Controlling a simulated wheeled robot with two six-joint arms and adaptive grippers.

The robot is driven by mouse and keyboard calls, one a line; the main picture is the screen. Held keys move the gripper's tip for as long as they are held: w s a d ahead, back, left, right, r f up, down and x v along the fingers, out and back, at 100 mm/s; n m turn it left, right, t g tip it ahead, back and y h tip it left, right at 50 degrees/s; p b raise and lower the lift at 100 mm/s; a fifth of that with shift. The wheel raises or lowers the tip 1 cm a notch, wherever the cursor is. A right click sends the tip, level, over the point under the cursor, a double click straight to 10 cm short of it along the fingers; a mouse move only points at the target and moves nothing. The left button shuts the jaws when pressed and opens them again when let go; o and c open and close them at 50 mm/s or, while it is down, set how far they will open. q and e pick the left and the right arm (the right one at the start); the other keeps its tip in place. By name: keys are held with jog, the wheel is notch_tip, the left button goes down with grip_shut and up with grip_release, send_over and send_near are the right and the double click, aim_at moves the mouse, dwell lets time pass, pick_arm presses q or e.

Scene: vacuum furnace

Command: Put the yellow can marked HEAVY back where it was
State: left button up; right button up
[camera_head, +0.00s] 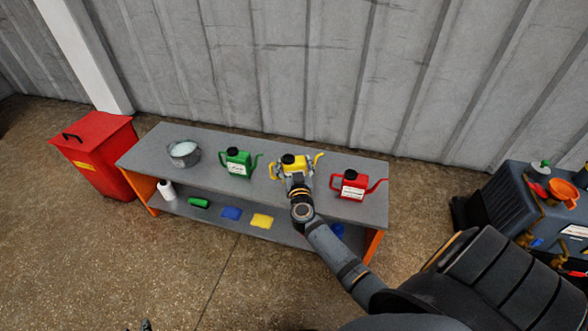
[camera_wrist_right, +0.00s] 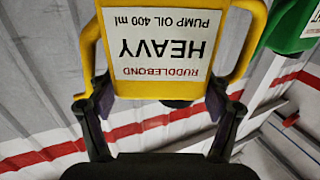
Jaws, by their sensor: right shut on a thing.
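The yellow can (camera_head: 294,161) with a black cap is at the grey bench top, between the green can (camera_head: 238,162) and the red can (camera_head: 352,186). Its white label reads HEAVY, upside down in the right wrist view (camera_wrist_right: 165,45). My right gripper (camera_head: 297,178) is shut on the can's body, with a finger at each side of it (camera_wrist_right: 155,103). I cannot tell whether the can's base touches the bench. Small dark tips, probably my left gripper (camera_head: 140,326), just show at the bottom edge of the head view.
The bench (camera_head: 325,207) also bears a metal bucket (camera_head: 184,153). Its lower shelf holds a white bottle (camera_head: 166,190), a green roll (camera_head: 198,202), a blue cloth (camera_head: 231,213) and a yellow cloth (camera_head: 262,220). A red bin (camera_head: 100,150) stands left; a machine (camera_head: 500,205) stands right.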

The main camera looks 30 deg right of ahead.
jog(key=shift+f+b, duration=0.45)
jog(key=shift+f, duration=0.05)
pick_arm(q)
jog(key=w+r+t, duration=0.4)
jog(key=r, duration=0.5)
jog(key=w+r+t+b, duration=0.1)
jog(key=w+r+t, duration=0.2)
jog(key=r, duration=0.7)
jog(key=shift+w+a+r+t, duration=0.2)
jog(key=shift+w+a+t, duration=0.2)
jog(key=shift+t, duration=0.8)
pick_arm(e)
jog(key=shift+f, duration=0.45)
pick_arm(q)
jog(key=shift+s+r, duration=0.1)
pick_arm(e)
jog(key=shift+f, duration=0.1)
jog(key=o, duration=1.5)
pick_arm(q)
jog(key=shift+r, duration=0.15)
pick_arm(e)
jog(key=shift+o, duration=0.2)
